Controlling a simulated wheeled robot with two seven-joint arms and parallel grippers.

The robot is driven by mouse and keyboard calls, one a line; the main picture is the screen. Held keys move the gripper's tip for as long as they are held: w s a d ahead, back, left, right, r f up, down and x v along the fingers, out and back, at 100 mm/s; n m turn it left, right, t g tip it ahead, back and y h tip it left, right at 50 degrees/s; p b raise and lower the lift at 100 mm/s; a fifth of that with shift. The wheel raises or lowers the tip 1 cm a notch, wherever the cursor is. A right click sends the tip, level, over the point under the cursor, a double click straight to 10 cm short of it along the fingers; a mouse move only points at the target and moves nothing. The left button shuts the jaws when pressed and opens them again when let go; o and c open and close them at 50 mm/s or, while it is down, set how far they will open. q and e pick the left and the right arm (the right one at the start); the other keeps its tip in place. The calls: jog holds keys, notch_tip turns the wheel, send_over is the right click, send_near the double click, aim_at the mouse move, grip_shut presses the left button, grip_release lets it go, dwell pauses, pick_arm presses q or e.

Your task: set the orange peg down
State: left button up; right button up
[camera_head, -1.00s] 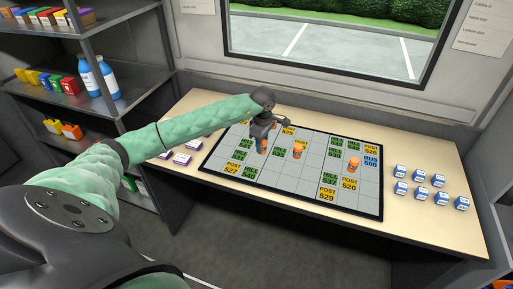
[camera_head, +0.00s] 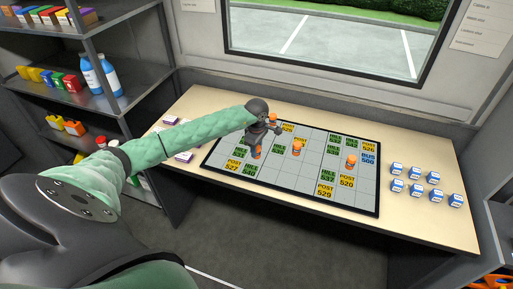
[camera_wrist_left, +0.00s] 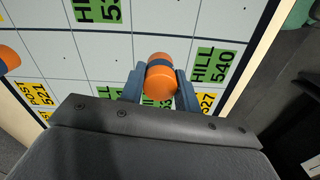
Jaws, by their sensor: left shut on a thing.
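My left gripper (camera_head: 257,147) is over the left part of the gridded map board (camera_head: 310,190). It is shut on an orange peg (camera_head: 257,154) with a dark band. In the left wrist view the same peg (camera_wrist_left: 160,82) sits between the two blue-grey fingers (camera_wrist_left: 160,85), near HILL and POST labels. I cannot tell whether its lower end touches the board. My right gripper is not in view.
Other orange pegs stand on the board: one in the middle (camera_head: 297,148), one at the right (camera_head: 351,161) and one at the back (camera_head: 272,117). Blue-and-white blocks (camera_head: 415,188) lie right of the board, purple-and-white ones (camera_head: 184,157) left.

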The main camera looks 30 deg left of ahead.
pick_arm(q)
jog(key=shift+f, duration=0.1)
jog(key=o, duration=1)
jog(key=shift+c, duration=0.2)
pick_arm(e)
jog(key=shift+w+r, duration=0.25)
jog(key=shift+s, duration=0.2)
